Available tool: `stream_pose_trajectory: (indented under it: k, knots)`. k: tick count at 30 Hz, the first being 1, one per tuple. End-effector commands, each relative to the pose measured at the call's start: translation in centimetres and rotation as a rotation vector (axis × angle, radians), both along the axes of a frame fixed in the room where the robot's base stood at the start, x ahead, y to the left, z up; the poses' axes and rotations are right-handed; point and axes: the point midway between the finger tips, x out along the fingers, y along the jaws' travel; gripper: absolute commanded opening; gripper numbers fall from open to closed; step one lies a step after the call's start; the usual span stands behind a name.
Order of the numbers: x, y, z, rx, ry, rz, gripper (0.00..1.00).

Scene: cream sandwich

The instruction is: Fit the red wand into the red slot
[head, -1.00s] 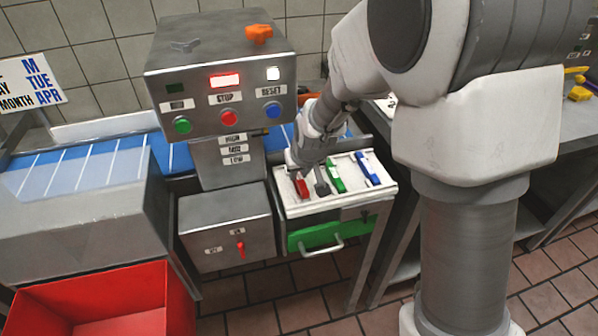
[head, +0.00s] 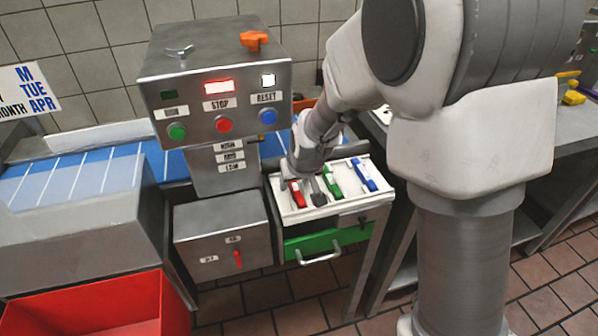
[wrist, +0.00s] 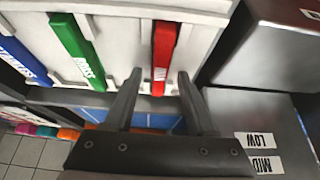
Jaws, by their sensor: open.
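The red wand (head: 297,192) lies in the leftmost place of the white slotted tray (head: 292,216) in the head view. In the wrist view the red wand (wrist: 164,45) lies along a gap between the white dividers, and I cannot tell whether it is fully seated. My gripper (wrist: 160,74) is open, with one fingertip on each side of the wand's near end. The fingers look apart from the wand. In the head view my wrist covers the far part of the red slot.
A green wand (head: 332,180) and a blue wand (head: 364,174) lie in the same tray. A metal control box (head: 215,75) with a lit STOP panel stands to the left. A green-fronted drawer (head: 327,238) is below the tray, and a red bin (head: 95,310) is at bottom left.

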Motion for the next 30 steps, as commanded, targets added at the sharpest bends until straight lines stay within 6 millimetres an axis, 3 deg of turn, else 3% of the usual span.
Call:
stream_pose_trajectory:
  k: [21, 30]
  knots:
    - [-6.1, -1.7, 12.3, 0.002, -0.004, 0.000, 0.56]
    - [-7.6, -2.2, 14.9, 0.001, -0.001, -0.001, 0.56]
